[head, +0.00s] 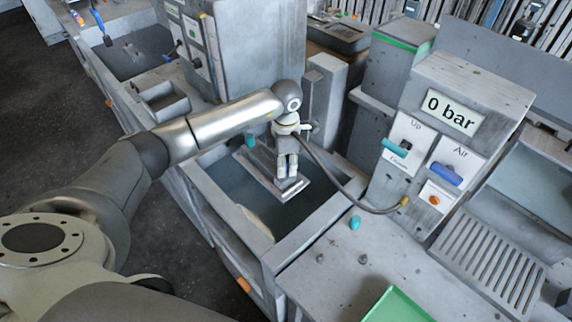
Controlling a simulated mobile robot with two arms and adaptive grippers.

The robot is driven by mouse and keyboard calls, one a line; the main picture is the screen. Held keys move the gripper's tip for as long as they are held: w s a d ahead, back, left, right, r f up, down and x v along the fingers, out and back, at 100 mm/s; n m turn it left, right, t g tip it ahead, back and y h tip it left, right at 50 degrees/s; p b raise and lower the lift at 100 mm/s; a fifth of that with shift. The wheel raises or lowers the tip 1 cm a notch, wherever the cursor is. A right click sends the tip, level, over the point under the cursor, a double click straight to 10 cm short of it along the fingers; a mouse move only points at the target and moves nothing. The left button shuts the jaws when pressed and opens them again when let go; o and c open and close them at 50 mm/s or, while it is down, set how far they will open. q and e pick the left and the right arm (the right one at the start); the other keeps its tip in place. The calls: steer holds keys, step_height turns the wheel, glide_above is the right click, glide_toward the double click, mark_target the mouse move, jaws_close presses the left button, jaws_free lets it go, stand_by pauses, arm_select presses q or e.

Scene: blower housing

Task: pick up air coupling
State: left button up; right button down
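My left gripper (287,176) points down over the open grey basin in the middle of the head view. Its two pale fingers are close together. Whether they are shut or hold anything is too small to tell. A dark hose (343,187) runs from an orange-brown fitting (404,201) on the control panel up to the area behind the gripper's wrist. Its far end is hidden there. I cannot make out for certain which part is the air coupling. A small teal piece (355,222) stands on the grey bench right of the basin. My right gripper is not in view.
A grey plate (304,188) lies below the gripper at the basin (289,242). The panel at right carries a "0 bar" display (451,112), a teal Up switch (397,148) and a blue Air switch (444,174). A green tray (395,306) sits at the front.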

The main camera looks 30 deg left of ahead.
arm_select(q)
jaws_close()
steer(key=shift+r, duration=0.1)
steer(key=shift+r+b, duration=0.4)
steer(key=shift+b, duration=0.2)
steer(key=shift+r+b, duration=0.85)
steer(key=s+d+r+b, duration=0.5)
steer(key=s+r, duration=0.5)
steer(key=s, duration=0.2)
steer(key=shift+s+d+r, duration=0.2)
steer(key=shift+s+d, duration=0.1)
steer(key=shift+d, duration=0.3)
steer(key=shift+f, duration=0.1)
